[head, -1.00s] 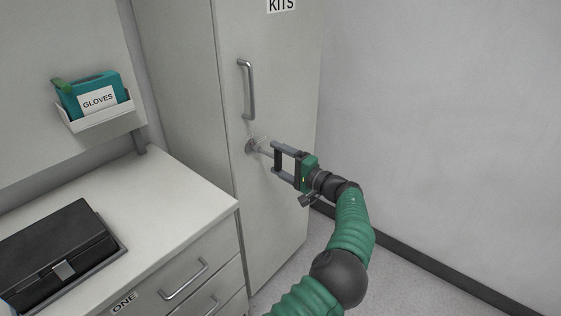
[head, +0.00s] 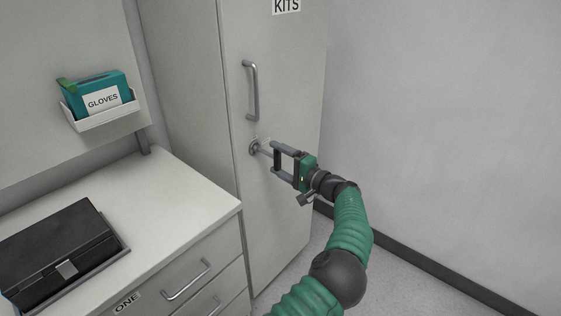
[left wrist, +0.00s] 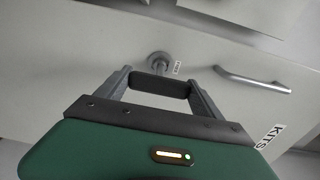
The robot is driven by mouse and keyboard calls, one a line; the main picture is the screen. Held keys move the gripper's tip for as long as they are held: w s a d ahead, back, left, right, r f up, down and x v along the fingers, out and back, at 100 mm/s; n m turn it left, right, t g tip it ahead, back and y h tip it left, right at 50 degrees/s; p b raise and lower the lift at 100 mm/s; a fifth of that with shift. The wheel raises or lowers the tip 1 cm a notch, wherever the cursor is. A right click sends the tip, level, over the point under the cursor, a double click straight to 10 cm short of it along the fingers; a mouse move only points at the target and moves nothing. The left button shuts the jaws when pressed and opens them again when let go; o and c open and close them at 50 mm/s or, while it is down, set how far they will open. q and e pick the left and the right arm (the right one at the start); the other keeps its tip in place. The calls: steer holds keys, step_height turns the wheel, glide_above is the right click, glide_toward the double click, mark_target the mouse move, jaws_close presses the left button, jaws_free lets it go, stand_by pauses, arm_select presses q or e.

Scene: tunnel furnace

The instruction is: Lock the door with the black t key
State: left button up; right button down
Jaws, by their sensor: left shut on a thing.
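The tall grey cabinet door (head: 277,225) is closed, with a round metal lock (head: 254,148) below its handle. The lock also shows in the left wrist view (left wrist: 158,62), with a small label tag beside it. My left gripper (head: 276,159) is in front of the lock, shut on the black T key. The key's dark crossbar (left wrist: 160,86) lies between the fingertips in the left wrist view. Its thin shaft points at the lock and seems to reach it; how deep it sits I cannot tell. My right gripper is in neither view.
A vertical metal door handle (head: 251,90) is above the lock. A counter (head: 165,185) with drawers stands at the left, carrying a black case (head: 60,250). A glove box (head: 98,97) hangs in a wall holder. Open floor lies right of the cabinet.

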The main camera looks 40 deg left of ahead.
arm_select(q)
steer(key=shift+r+m+p, duration=0.15)
steer(key=shift+m+p, duration=0.15)
steer(key=shift+p, duration=0.3)
steer(key=shift+m+p, duration=1.3)
steer(key=shift+p, duration=0.55)
steer(key=shift+m+p, duration=0.3)
steer(key=shift+m, duration=0.1)
